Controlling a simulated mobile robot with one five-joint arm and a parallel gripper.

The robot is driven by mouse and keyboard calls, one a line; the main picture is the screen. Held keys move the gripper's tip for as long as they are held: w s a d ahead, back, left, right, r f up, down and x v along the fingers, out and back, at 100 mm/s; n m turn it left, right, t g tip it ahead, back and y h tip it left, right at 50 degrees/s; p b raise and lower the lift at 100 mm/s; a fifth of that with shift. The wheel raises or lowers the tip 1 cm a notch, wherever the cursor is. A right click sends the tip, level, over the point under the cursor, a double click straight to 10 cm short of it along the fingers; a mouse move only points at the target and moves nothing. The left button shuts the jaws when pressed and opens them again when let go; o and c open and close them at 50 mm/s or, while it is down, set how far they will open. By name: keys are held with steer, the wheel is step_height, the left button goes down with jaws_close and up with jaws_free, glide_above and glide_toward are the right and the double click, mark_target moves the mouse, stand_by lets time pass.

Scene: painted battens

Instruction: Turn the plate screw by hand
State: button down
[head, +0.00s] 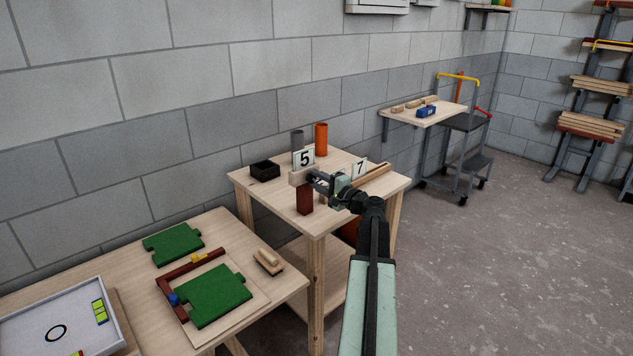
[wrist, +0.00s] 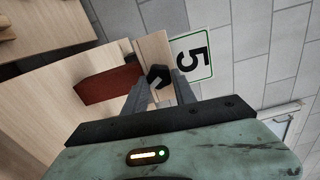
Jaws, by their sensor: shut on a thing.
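The plate screw (wrist: 158,77) has a dark knob and sits against a pale wooden block (wrist: 150,50) in the wrist view. My gripper (wrist: 161,86) is shut on the knob, one finger on each side of it. A white plate with a black 5 (wrist: 191,55) stands on the block beside the screw. In the head view, my gripper (head: 316,179) is at the plate marked 5 (head: 304,158), over the near part of the right table. The screw is hidden there by my gripper.
A red-brown block (head: 305,199) stands just below my gripper. A plate marked 7 (head: 359,168) and a wooden batten (head: 374,181) are to the right.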

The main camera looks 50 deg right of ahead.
steer(key=m, duration=0.5)
steer(key=shift+f+m, duration=0.2)
steer(key=shift+m, duration=0.1)
stand_by(0.5)
steer(key=c, duration=1)
jaws_free()
steer(key=s, duration=0.8)
steer(key=shift+a, duration=0.3)
steer(key=shift+w+a, duration=0.1)
